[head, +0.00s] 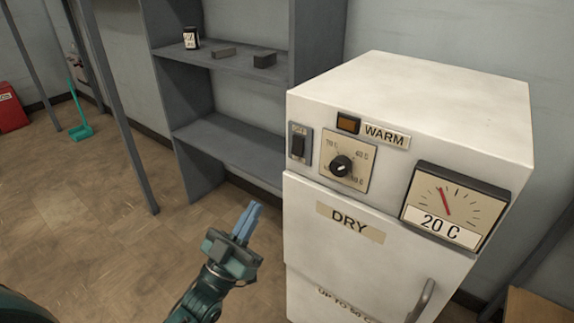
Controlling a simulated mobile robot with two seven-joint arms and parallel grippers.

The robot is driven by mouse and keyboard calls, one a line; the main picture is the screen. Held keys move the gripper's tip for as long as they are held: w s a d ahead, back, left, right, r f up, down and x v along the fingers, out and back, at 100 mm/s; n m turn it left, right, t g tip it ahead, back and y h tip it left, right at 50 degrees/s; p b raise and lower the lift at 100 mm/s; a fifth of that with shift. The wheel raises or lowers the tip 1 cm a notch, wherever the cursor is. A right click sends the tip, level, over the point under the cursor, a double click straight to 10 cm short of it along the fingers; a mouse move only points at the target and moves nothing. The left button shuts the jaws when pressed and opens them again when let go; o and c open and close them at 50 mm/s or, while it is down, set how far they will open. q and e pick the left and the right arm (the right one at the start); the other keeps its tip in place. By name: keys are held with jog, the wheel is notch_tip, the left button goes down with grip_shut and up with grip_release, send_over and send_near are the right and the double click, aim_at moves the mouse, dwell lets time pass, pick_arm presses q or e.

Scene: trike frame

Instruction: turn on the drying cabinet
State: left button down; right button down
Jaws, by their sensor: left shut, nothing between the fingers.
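The drying cabinet (345,257) is a cream-white box labelled DRY, at the right of the head view. On its upper front are a dark rocker switch (298,145), a round black dial (341,166) on a marked plate, and an amber lamp (348,124) beside a WARM label. A gauge (455,205) with a red needle reads 20 C on its plate. My left gripper (251,217) is shut and empty, left of the cabinet and below the switch, apart from it. My right gripper is not in view.
A grey shelf unit (225,65) stands behind and left of the cabinet, with a small jar (190,38) and two dark blocks on it. The cabinet's door handle (421,300) sticks out at lower right.

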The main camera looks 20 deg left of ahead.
pick_arm(q)
send_near(297, 148)
notch_tip(297, 148, up, 4)
jog(key=w, duration=0.1)
jog(key=w+d, duration=0.1)
jog(key=w, duration=0.1)
jog(key=shift+w+d+f+b, duration=0.1)
jog(key=shift+w+f+b, duration=0.15)
jog(key=shift+b, duration=0.1)
jog(key=shift+w+d, duration=0.1)
jog(key=shift+w, duration=0.3)
